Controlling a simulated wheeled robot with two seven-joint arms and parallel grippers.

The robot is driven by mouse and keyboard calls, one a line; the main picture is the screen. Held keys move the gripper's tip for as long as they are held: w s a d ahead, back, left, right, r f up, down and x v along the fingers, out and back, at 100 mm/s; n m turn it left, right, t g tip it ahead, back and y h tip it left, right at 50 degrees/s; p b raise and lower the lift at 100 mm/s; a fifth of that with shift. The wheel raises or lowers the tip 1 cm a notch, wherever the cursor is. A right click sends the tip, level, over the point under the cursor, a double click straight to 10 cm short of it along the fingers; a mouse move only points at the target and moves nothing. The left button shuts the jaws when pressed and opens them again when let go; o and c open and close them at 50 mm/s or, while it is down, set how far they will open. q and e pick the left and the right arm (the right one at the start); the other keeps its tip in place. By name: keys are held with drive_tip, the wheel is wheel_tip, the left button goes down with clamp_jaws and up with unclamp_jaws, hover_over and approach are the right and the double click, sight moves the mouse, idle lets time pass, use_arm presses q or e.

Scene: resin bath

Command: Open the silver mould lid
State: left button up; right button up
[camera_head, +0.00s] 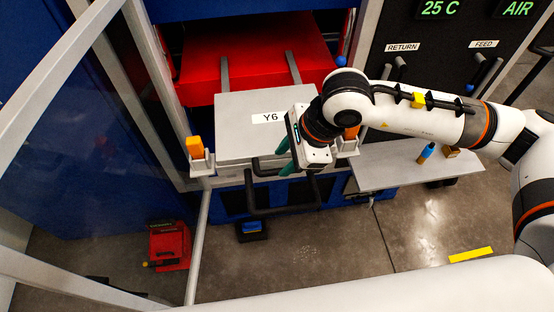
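The silver mould lid (240,112) is a flat grey plate labelled Y6. It lies level and looks closed on the mould in front of the red platen. A dark bar handle (262,171) sticks out from its front edge. My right gripper (285,158) is at the right end of this handle, beside the lid's front right corner. Its two teal fingertips stand apart, and I see nothing held between them. Whether a finger touches the handle is hard to tell. The gripper body hides the lid's right edge. My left gripper is not in view.
Orange blocks sit in grey brackets left (195,148) and right of the mould. A grey shelf (400,175) at right holds a blue-and-orange bottle (427,153). A second dark bar (290,208) is below the handle. A red case (169,245) stands on the floor.

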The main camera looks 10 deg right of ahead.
sight(274, 170)
drive_tip(key=shift+p+x, duration=0.4)
drive_tip(key=shift+x, duration=1.7)
drive_tip(key=shift+c, duration=0.6)
clamp_jaws()
